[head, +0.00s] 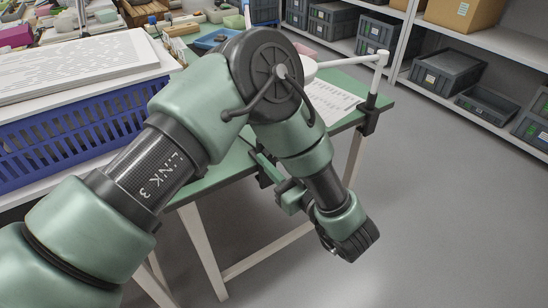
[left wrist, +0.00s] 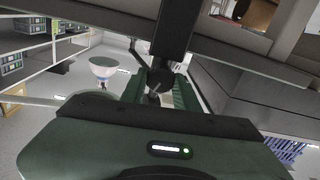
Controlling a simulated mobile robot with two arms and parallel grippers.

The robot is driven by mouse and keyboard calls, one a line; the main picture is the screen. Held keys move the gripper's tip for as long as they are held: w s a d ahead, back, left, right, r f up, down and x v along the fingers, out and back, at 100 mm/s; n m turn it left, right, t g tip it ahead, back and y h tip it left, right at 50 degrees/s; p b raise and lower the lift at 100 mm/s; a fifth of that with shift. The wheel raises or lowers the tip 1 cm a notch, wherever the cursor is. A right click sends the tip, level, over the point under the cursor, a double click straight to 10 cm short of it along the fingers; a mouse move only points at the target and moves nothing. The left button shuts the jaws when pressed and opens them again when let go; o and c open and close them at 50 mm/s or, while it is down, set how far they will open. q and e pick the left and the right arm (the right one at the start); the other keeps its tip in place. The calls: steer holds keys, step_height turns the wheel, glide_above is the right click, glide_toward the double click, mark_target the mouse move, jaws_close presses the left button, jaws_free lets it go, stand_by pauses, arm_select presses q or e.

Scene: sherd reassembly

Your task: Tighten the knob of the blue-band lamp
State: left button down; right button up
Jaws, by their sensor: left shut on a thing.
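My left arm reaches over the table and bends back, so my left gripper (head: 270,172) is at the table's near edge, beside a dark clamp partly hidden there. In the left wrist view, my left gripper (left wrist: 155,92) is shut on a small dark knob (left wrist: 158,76) beneath a dark upright post. No blue band can be made out, so I cannot tell from colour which lamp this knob belongs to. Another lamp with a white arm (head: 350,62) is fixed to the right corner by a dark clamp (head: 369,116). A pale lamp shade (left wrist: 103,67) shows in the left wrist view. My right gripper is not in view.
The green table (head: 345,82) carries a printed sheet (head: 330,100). A blue crate (head: 85,130) with a stack of white sheets (head: 75,62) stands at left. Shelves with dark bins (head: 447,75) line the back right. The grey floor at right is clear.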

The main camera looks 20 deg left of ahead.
arm_select(q)
steer(key=shift+m, duration=2.8)
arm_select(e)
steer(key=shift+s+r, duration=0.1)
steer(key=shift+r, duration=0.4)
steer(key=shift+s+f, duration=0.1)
arm_select(q)
steer(key=c, duration=1.1)
jaws_free()
steer(key=shift+o, duration=0.2)
